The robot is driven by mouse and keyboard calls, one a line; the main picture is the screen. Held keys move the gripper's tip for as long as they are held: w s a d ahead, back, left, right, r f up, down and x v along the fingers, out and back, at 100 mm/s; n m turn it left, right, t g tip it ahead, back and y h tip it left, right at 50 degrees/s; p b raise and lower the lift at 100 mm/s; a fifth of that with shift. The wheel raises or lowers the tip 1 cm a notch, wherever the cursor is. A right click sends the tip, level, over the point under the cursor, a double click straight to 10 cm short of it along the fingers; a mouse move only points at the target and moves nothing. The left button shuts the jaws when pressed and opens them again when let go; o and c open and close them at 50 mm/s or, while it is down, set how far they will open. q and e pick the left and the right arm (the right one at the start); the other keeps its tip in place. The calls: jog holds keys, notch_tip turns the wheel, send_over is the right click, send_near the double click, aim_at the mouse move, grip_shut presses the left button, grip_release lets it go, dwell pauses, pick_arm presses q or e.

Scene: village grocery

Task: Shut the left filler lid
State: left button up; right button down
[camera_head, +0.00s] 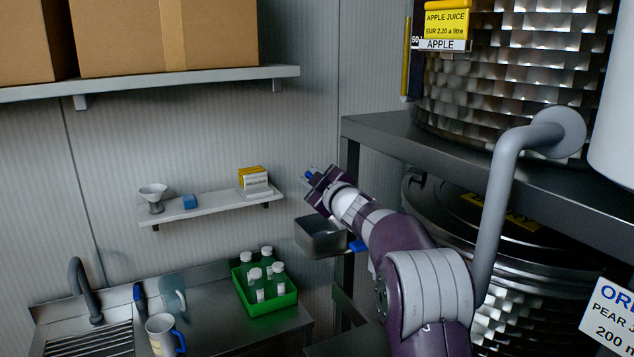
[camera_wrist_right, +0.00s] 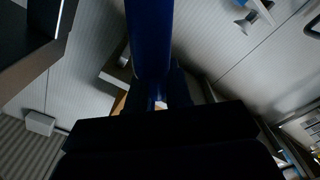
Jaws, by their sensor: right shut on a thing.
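My right gripper (camera_head: 313,178) is at the end of the right arm, near the wall to the right of the small shelf. It is shut on a blue bar-like thing (camera_head: 308,175), which looms large as a blue bar (camera_wrist_right: 150,38) in the right wrist view. I cannot tell whether this belongs to a filler lid. Below the gripper is a grey metal box (camera_head: 318,238) with a blue piece (camera_head: 357,246) at its right side; my arm partly hides this area. No clearly recognisable left filler lid shows. My left gripper is not in view.
Dark metal shelving (camera_head: 440,160) carries large steel drums (camera_head: 500,85) at right. A white wall shelf (camera_head: 215,204) holds a funnel and small boxes. Below, a green crate (camera_head: 290,299) of bottles stands on the steel counter beside mugs and a sink. A grey pipe (camera_head: 497,200) crosses near my arm.

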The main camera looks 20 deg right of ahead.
jog(key=c, duration=1.1)
grip_release()
jog(key=shift+w, duration=0.1)
jog(key=shift+w+a+f, duration=0.1)
jog(key=shift+w+f, duration=0.1)
jog(key=shift+w, duration=0.15)
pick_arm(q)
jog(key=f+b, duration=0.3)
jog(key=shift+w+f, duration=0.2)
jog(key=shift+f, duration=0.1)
pick_arm(e)
jog(key=s, duration=0.7)
jog(key=shift+s+d, duration=0.2)
jog(key=shift+d, duration=0.05)
